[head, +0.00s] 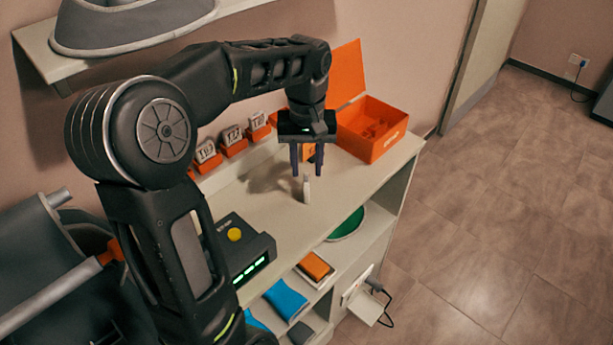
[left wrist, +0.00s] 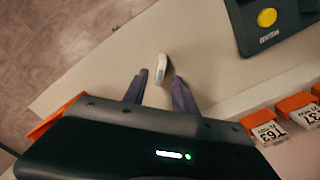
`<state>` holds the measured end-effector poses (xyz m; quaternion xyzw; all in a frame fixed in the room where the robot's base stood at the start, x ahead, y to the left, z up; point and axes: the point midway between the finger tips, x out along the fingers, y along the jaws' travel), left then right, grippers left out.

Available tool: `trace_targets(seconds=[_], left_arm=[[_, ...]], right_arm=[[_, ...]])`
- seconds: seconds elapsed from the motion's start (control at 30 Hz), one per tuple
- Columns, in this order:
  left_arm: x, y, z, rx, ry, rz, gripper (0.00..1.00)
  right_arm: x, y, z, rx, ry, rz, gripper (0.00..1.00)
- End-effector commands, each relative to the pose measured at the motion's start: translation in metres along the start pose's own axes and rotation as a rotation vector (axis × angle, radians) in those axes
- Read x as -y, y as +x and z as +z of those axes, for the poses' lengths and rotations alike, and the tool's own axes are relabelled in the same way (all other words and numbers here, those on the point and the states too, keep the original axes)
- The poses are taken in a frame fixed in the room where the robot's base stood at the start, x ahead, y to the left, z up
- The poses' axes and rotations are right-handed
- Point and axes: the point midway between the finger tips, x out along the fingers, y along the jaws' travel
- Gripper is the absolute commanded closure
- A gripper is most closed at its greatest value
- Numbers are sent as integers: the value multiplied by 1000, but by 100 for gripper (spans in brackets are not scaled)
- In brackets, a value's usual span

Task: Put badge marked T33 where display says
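A small white piece (head: 306,190), perhaps the badge seen edge-on, stands on the counter; I cannot read any mark on it. My left gripper (head: 306,173) points down just above it, fingers apart and empty. In the left wrist view the white piece (left wrist: 162,67) shows just beyond the open fingertips (left wrist: 160,84). A dark device with a yellow button (head: 235,235) has a green lit display (head: 250,270), too small to read. My right gripper is not in view.
An open orange box (head: 372,138) stands at the counter's far end, its lid raised. The shelf below holds a blue item (head: 286,300), an orange-topped item (head: 315,266) and a green round thing (head: 346,224). The counter (head: 345,190) is bare around the white piece.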

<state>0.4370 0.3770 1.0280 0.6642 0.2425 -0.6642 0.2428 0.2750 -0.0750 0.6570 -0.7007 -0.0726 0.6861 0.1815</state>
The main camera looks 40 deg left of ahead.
Motion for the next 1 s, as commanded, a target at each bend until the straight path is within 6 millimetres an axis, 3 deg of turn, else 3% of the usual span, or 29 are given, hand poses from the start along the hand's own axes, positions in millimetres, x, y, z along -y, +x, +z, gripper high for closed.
trace_targets(seconds=[0.2, 0.33, 1.0], left_arm=[[0, -47, 0, -4, 1, 2, 66], [0, -70, 0, 0, 1, 0, 66], [0, -75, 0, 0, 0, 0, 66]], right_arm=[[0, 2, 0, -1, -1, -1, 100], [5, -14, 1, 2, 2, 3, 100], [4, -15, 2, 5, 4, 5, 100]])
